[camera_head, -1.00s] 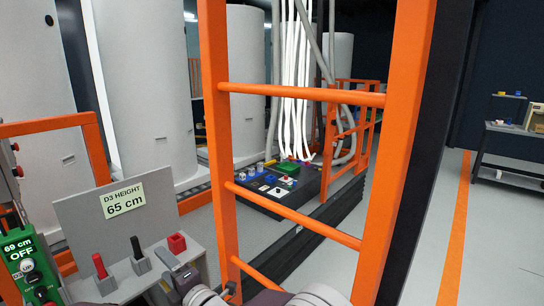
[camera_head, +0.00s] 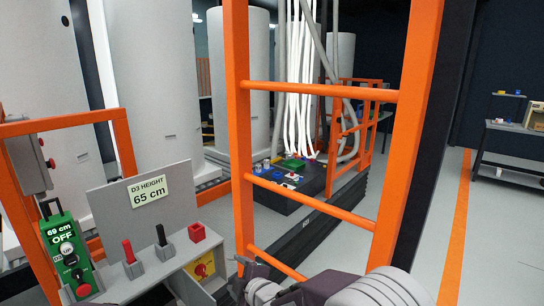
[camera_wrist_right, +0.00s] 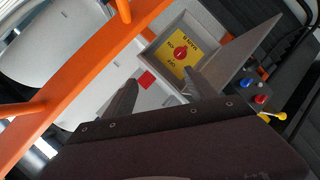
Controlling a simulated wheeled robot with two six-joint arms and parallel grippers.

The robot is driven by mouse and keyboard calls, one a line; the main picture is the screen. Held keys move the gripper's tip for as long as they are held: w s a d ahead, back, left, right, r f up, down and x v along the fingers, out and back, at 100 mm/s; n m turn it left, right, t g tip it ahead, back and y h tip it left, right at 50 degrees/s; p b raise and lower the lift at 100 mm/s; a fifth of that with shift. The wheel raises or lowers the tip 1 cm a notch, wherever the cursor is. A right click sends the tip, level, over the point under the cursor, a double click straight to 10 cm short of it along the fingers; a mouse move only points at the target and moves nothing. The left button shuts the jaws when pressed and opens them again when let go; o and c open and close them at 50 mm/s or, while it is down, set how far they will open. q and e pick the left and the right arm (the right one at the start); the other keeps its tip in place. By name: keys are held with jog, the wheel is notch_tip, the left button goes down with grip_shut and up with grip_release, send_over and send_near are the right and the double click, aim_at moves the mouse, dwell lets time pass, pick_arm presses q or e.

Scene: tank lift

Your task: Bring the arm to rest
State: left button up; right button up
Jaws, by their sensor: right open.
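My right gripper (camera_head: 246,272) is low in the head view, just right of the grey control box. In the right wrist view its two dark fingers (camera_wrist_right: 160,92) are apart with nothing between them. Beyond them is a yellow plate with a red rotary switch (camera_wrist_right: 181,50), set in a grey recess. The same switch (camera_head: 203,268) shows on the box's side in the head view. My right arm (camera_head: 375,288) comes in from the bottom, in front of the orange ladder-like frame (camera_head: 392,150). My left gripper is in neither view.
The control box carries a red lever (camera_head: 128,252), a black lever (camera_head: 161,236), a red block (camera_head: 196,232) and a "D3 HEIGHT 65 cm" sign (camera_head: 149,193). A green pendant (camera_head: 68,250) reads 69 cm, OFF. Clear floor (camera_head: 500,240) lies right of the frame.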

jog(key=s+d+f+m+g+h, duration=0.1)
jog(key=d+f+m+h, duration=0.15)
jog(key=d, duration=0.35)
jog(key=s+d+f+m+g+h, duration=0.1)
jog(key=d+m, duration=0.2)
jog(key=d, duration=0.2)
jog(key=s+d+f+m+g+h, duration=0.25)
jog(key=s+d+m, duration=0.35)
jog(key=s+d, duration=0.3)
jog(key=s+d+f+m+g+h, duration=0.1)
jog(key=s+d+f+m+g, duration=0.3)
jog(key=s+d+m, duration=0.4)
jog(key=s+f+g+b, duration=0.1)
jog(key=s+f+b, duration=0.1)
jog(key=f+b, duration=0.95)
jog(key=s+f+b, duration=0.2)
jog(key=f+b, duration=0.9)
jog(key=f, duration=0.1)
notch_tip(320, 180, up, 35)
jog(key=p, duration=3.4)
jog(key=shift+s+a+p, duration=0.15)
jog(key=shift+a+p, duration=0.05)
jog(key=shift+p, duration=0.1)
